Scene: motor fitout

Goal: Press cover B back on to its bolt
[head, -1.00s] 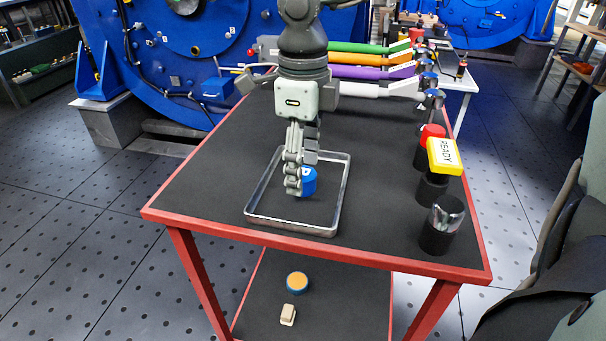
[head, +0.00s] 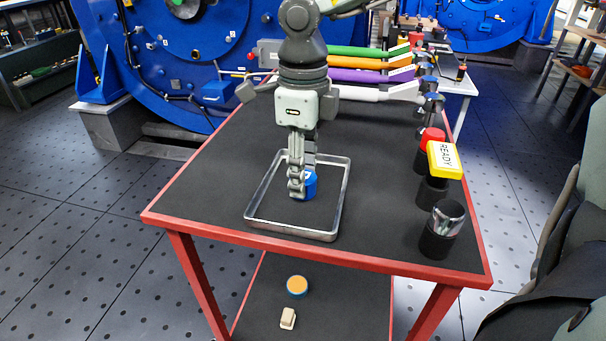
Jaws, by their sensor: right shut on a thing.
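A blue cover (head: 310,187), partly hidden by the fingers, is in the shallow metal tray (head: 334,213) on the table. My right gripper (head: 302,186) points down into the tray and is shut on the blue cover. Its letter cannot be read now. At the table's right edge a black post (head: 436,243) carries a bare, shiny metal top (head: 447,216) with no cover on it. My left gripper is not in view.
Behind the bare post stand a post with a yellow READY tag (head: 444,160) and a red cover (head: 431,136). Green, orange, purple and white cables (head: 370,75) cross the far end. The table (head: 385,215) is clear between tray and posts. A lower shelf holds an orange-topped round piece (head: 297,284).

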